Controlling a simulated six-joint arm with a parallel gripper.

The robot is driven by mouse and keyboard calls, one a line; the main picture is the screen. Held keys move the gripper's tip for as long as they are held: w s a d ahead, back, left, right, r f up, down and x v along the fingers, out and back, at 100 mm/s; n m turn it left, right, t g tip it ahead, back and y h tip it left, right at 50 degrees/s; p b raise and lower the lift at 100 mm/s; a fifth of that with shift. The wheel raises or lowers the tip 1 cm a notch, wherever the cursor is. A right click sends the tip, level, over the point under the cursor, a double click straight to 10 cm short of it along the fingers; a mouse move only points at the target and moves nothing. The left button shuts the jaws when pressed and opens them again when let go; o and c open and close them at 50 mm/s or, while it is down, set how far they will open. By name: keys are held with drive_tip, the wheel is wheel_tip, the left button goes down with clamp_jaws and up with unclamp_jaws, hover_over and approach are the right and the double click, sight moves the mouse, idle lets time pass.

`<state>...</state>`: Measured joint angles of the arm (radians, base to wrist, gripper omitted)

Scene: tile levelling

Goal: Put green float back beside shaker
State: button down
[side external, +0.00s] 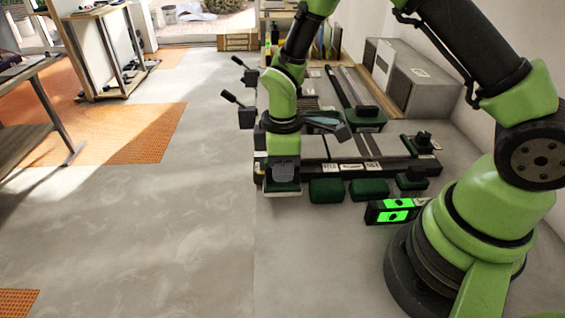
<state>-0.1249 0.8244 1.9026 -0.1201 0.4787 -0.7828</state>
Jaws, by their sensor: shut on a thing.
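My gripper (283,178) points down at the left front corner of the tool rack. It is shut on a pale-edged flat block (282,191), mostly hidden by the gripper; I cannot tell its colour or whether it touches the surface below. Dark green blocks lie to its right along the rack's front: one closest (327,190), one beside that (369,188), and one with a black top (411,181). I cannot tell which, if any, is the float. I cannot pick out the shaker with certainty.
The dark rack (345,170) holds long bars and labels. A black box with bright green panels (393,210) stands in front, near my base. Black-handled tools (238,97) stick out at the left. A large grey box (415,90) stands behind. The grey floor (150,235) at left is clear.

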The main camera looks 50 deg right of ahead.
drive_tip(key=shift+f, duration=1.5)
drive_tip(key=c, duration=0.6)
unclamp_jaws()
drive_tip(key=shift+r, duration=4)
